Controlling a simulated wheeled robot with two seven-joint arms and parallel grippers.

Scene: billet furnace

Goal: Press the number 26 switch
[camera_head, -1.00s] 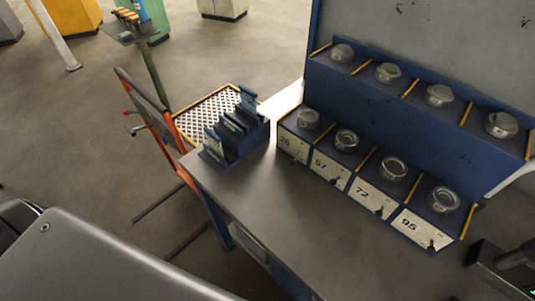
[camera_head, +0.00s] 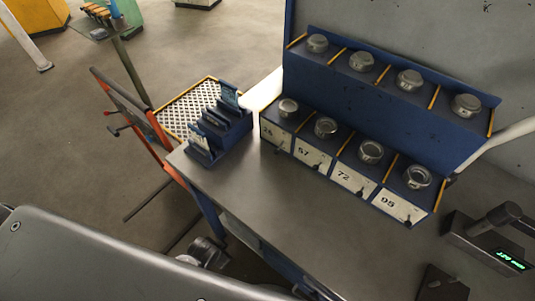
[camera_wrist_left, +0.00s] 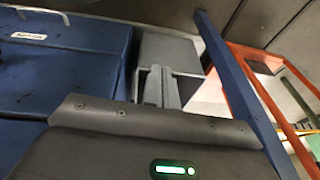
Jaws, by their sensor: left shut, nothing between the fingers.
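The number 26 panel (camera_head: 272,136) is the leftmost white label on the front of the blue console in the head view. A small dark switch (camera_head: 279,149) sits at its lower right, and a round grey knob (camera_head: 288,107) is above it. My left gripper shows in the left wrist view with its two grey fingers (camera_wrist_left: 162,84) together and empty, beside blue cabinet faces. A grey part of my left arm shows low in the head view, below the table edge and apart from the panel. My right gripper is not in view.
Panels 57, 72 and a fourth (camera_head: 398,206) continue rightward along the console. A blue slotted rack (camera_head: 218,130) stands on the grey table's (camera_head: 245,185) left corner. An orange-framed cart (camera_head: 150,130) is left of the table. A device with a green display (camera_head: 492,243) is at right.

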